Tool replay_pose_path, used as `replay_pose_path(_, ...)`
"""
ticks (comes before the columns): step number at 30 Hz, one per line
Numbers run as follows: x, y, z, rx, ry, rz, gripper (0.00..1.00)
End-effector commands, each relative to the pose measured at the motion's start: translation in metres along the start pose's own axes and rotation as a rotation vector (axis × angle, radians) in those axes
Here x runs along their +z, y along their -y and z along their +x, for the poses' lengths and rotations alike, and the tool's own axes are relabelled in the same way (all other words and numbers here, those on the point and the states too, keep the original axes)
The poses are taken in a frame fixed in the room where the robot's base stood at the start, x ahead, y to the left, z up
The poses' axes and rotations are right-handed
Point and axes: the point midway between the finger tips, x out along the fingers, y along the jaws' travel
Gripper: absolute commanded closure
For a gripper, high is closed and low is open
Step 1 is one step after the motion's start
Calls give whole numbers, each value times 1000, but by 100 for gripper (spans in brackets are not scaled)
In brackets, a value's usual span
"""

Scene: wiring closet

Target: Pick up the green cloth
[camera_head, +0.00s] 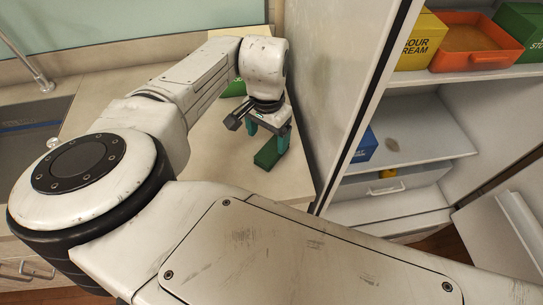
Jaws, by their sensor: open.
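My gripper (268,138) points down over the counter with its teal fingers apart. A small dark green, block-shaped thing (266,156) lies on the counter right by the fingertips. I cannot tell whether the fingers touch it or stand around it. A brighter green piece (234,90) lies farther back on the counter, partly hidden behind my arm. I cannot tell for sure which of the two is the green cloth.
The beige counter (225,168) is clear around the dark green thing. A tall grey panel (318,75) bounds it on the right. Beyond it, shelves hold an orange bin (474,48), a yellow box (416,42) and a blue box (363,146). A sink (35,122) lies left.

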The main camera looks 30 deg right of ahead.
Motion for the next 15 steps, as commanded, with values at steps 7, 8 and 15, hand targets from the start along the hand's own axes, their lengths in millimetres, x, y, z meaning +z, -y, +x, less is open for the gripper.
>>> replay_pose_path(7,-1,-3,17,0,1,2,17)
replay_pose_path(8,-1,-3,21,-1,1,2,17)
replay_pose_path(15,-1,-8,47,0,1,1,17)
